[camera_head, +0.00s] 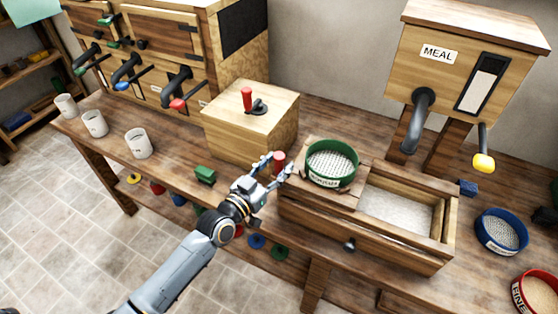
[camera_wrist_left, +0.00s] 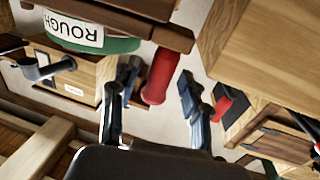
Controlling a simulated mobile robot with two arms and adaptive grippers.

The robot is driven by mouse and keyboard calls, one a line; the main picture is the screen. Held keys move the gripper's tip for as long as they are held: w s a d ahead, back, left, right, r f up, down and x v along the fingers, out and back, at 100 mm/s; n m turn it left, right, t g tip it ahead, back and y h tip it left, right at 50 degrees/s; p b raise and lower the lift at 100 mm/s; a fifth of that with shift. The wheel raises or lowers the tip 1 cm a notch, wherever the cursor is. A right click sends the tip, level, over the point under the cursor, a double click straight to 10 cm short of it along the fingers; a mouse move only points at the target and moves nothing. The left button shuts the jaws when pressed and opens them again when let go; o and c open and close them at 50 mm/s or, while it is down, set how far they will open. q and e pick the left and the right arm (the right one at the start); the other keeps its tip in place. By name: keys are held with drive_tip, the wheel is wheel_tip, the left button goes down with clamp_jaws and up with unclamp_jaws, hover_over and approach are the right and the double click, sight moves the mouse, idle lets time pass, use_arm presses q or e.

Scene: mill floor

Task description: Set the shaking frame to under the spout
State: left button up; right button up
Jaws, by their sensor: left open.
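The shaking frame (camera_head: 348,199) is a wooden carriage at the left end of a long wooden trough (camera_head: 400,243). A green-rimmed sieve (camera_head: 333,150) labelled ROUGH sits on it. Its red handle (camera_head: 279,158) sticks up at the left side. The spout (camera_head: 416,120) is a dark bent pipe on the MEAL hopper (camera_head: 455,65), right of the sieve and above the trough. My left gripper (camera_head: 274,170) is open at the red handle. In the left wrist view the handle (camera_wrist_left: 160,76) shows between the spread fingers (camera_wrist_left: 150,90); contact cannot be told. My right gripper is not in view.
Left of the frame stands a wooden box (camera_head: 240,140) with a red-handled knob. A blue sieve (camera_head: 501,231) and a red sieve (camera_head: 537,292) are at the right.

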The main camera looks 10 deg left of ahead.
use_arm(q)
drive_tip(key=shift+w+d, duration=0.3)
drive_tip(key=shift+w, duration=0.3)
clamp_jaws()
